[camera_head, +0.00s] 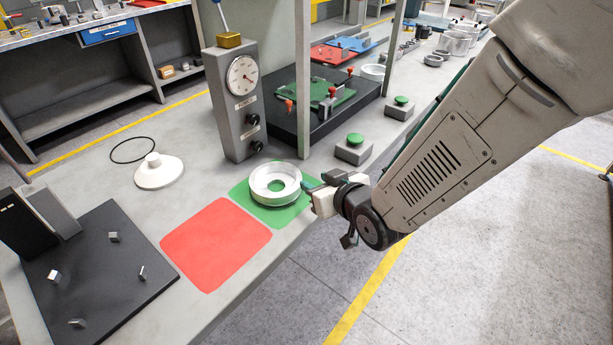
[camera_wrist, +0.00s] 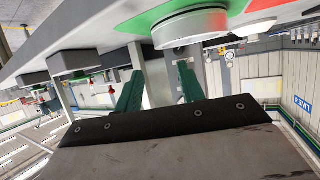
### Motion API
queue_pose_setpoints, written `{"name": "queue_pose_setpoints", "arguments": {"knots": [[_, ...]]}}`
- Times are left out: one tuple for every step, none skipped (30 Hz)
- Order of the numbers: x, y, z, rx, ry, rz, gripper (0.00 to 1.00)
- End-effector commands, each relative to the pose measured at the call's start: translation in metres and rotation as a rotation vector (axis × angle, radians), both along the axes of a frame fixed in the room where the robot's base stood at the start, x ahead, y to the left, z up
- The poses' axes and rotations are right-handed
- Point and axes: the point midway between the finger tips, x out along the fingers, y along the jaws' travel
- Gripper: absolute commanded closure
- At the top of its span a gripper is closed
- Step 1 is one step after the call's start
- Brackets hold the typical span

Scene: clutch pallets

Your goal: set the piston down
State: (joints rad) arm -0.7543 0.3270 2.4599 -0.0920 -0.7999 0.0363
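A white ring-shaped part (camera_head: 275,186), which looks like the piston, lies flat on the green square (camera_head: 247,203) of the bench, open side up. In the wrist view, which looks tilted over, the ring (camera_wrist: 190,28) shows at the top, resting on the green patch. My gripper (camera_head: 313,190) is just right of the ring, low at the bench edge. Its two green fingers (camera_wrist: 157,90) are apart with nothing between them. The ring is outside the fingers; in the head view I cannot tell whether a fingertip touches it.
A red square (camera_head: 216,243) lies beside the green one. A grey gauge stand (camera_head: 234,110) and a green-button box (camera_head: 354,149) stand behind. A white domed disc (camera_head: 159,173), a thin black ring (camera_head: 132,150) and a black fixture plate (camera_head: 98,270) are to the left.

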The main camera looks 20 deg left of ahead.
Motion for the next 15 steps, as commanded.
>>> {"name": "queue_pose_setpoints", "arguments": {"knots": [[-0.005, -0.006, 0.004, 0.001, -0.001, 0.0, 0.61], [-0.007, -0.008, 0.006, 0.001, -0.001, 0.0, 0.61], [-0.01, -0.011, 0.008, 0.001, -0.001, 0.0, 0.61], [-0.012, -0.013, 0.008, 0.001, -0.001, 0.0, 0.61], [-0.013, -0.015, 0.009, 0.0, 0.0, 0.0, 0.61], [-0.015, -0.016, 0.01, 0.001, -0.001, 0.0, 0.61], [-0.016, -0.017, 0.011, 0.001, -0.001, 0.0, 0.61], [-0.016, -0.018, 0.011, 0.001, -0.001, 0.0, 0.61], [-0.017, -0.018, 0.011, 0.001, -0.001, 0.0, 0.61], [-0.017, -0.018, 0.011, 0.0, 0.0, 0.0, 0.61], [-0.017, -0.018, 0.011, 0.0, 0.0, 0.0, 0.61], [-0.017, -0.018, 0.011, 0.0, 0.0, 0.0, 0.61], [-0.017, -0.018, 0.011, 0.0, 0.0, 0.0, 0.61], [-0.017, -0.018, 0.011, 0.0, 0.0, 0.0, 0.61], [-0.016, -0.019, 0.012, -0.001, 0.001, -0.002, 0.61]]}}
